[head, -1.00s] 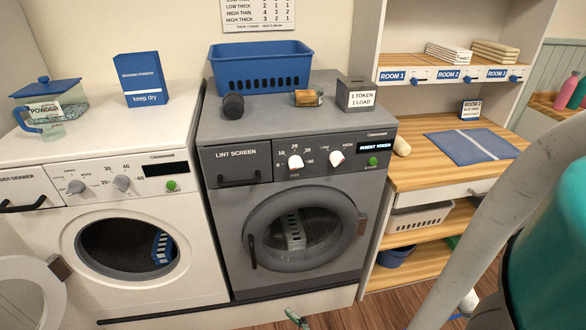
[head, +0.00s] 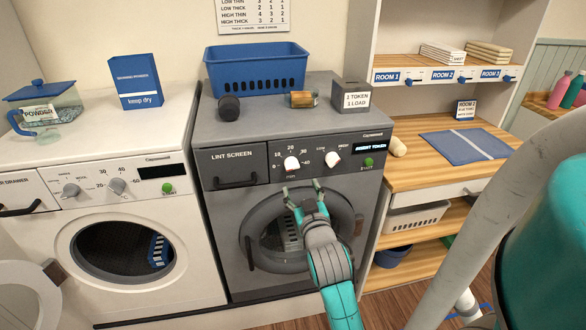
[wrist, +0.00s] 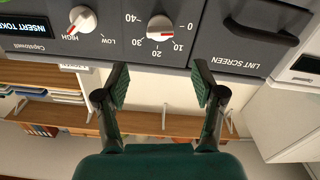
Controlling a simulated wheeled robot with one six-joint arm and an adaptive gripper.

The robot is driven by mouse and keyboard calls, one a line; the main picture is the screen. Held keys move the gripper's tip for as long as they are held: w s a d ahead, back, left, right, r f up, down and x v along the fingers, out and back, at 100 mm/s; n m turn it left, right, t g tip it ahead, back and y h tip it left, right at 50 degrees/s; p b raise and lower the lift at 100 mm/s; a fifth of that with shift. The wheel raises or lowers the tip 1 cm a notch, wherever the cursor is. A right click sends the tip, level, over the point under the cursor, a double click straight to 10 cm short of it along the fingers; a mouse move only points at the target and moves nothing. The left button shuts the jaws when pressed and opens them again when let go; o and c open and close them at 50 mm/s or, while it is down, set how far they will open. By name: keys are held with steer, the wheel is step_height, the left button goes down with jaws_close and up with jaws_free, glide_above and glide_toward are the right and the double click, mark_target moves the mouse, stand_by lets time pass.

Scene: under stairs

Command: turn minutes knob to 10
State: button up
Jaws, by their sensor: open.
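The minutes knob (head: 291,164) is the left white knob on the grey dryer's panel, with a 0 to 40 dial around it. In the wrist view the knob (wrist: 160,28) appears upside down, with a red mark on its face; I cannot tell exactly which number the mark points to. My gripper (head: 302,188) is just below and in front of the panel, open and empty, fingers pointing up toward the knob. In the wrist view my gripper (wrist: 160,82) has its fingers apart, one to each side of the knob's line, not touching it.
The heat knob (head: 332,159) is right of the minutes knob, beside the display reading INSERT TOKEN (head: 371,147) and the green start button (head: 368,162). The lint screen handle (head: 236,181) juts out at left. A token box (head: 351,97) stands on top.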

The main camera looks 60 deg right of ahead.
mark_target(293, 167)
steer(key=x, duration=1)
steer(key=shift+w+d, duration=0.15)
steer(key=shift+w, duration=0.05)
steer(key=c, duration=1.1)
